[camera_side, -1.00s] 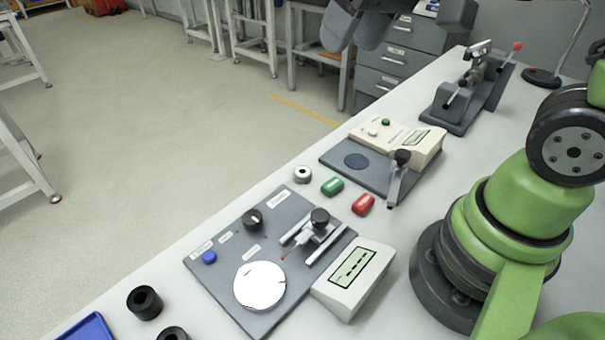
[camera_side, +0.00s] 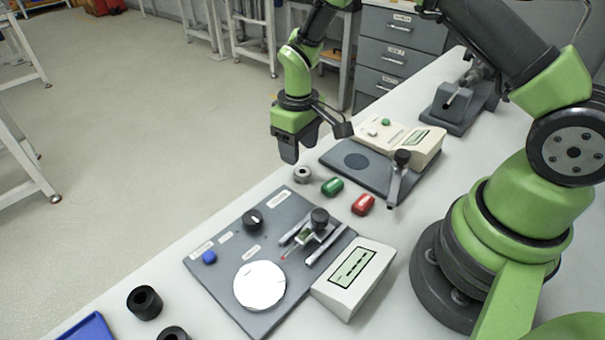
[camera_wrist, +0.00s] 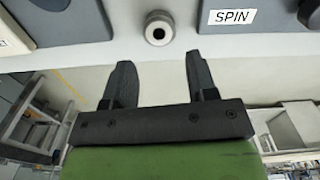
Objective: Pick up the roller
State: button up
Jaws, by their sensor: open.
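The roller appears to be the short silver-grey cylinder (camera_side: 302,174) with a dark centre hole, standing on the white bench near its far-left edge. It also shows in the wrist view (camera_wrist: 159,28) at the top centre. My gripper (camera_side: 299,150) points down just above and behind the roller in the side view. In the wrist view my gripper (camera_wrist: 159,62) has its two dark fingers well apart with nothing between them. The roller lies beyond the fingertips, roughly centred on the gap. The whole roller is visible and apart from the fingers.
A green piece (camera_side: 332,187) and a red piece (camera_side: 363,204) lie right of the roller. Grey plates with instruments stand in front (camera_side: 215,258) and behind (camera_side: 345,174). A black ring (camera_side: 145,302) and a blue tray (camera_side: 88,329) are at the lower left.

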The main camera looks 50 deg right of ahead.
aim_at(302, 171)
jog(key=f, duration=0.5)
jog(key=shift+s+f, duration=0.3)
jog(key=shift+s, duration=0.05)
jog(key=c, duration=0.8)
